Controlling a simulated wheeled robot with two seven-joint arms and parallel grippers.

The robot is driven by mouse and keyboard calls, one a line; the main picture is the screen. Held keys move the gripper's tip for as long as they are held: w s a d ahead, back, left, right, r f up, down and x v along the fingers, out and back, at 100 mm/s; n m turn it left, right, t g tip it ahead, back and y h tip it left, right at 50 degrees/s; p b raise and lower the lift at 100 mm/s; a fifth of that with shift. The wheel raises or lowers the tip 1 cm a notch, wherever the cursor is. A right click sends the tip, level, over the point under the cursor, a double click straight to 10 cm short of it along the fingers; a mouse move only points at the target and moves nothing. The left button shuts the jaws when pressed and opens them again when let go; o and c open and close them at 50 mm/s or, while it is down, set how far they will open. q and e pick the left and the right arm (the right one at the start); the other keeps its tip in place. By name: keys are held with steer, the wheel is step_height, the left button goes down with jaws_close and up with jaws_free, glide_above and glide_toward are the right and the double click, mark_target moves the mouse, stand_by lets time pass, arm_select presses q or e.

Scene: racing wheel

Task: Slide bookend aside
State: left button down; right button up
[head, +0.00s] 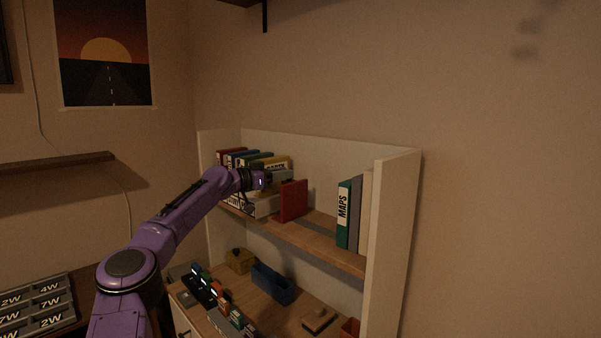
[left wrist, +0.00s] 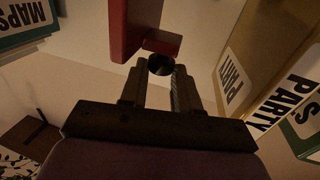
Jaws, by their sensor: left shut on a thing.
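The red bookend (head: 294,201) stands upright on the upper shelf, to the right of a row of books. My left gripper (head: 282,183) reaches in from the left at the bookend's upper left side. In the left wrist view, the red bookend (left wrist: 133,28) is just beyond my left gripper's fingers (left wrist: 160,80). The fingers are shut at a small dark round part (left wrist: 161,65) by the bookend's red tab (left wrist: 163,42); the exact contact is partly hidden. My right gripper is in neither view.
Several books (head: 243,158) fill the shelf's left end; a book marked PARTY (left wrist: 232,78) shows close by. A MAPS book (head: 343,214) stands at the right end. Bare shelf (head: 318,224) lies between the bookend and MAPS. A blue bin (head: 272,283) sits below.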

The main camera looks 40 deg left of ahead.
arm_select(q)
steer(key=shift+a, duration=0.15)
steer(key=c, duration=1.1)
jaws_free()
steer(key=shift+w+f, duration=0.1)
steer(key=b+v, duration=0.5)
steer(key=v, duration=0.5)
steer(key=shift+s+b, duration=0.25)
steer(key=shift+b, duration=0.15)
steer(key=shift+w, duration=0.1)
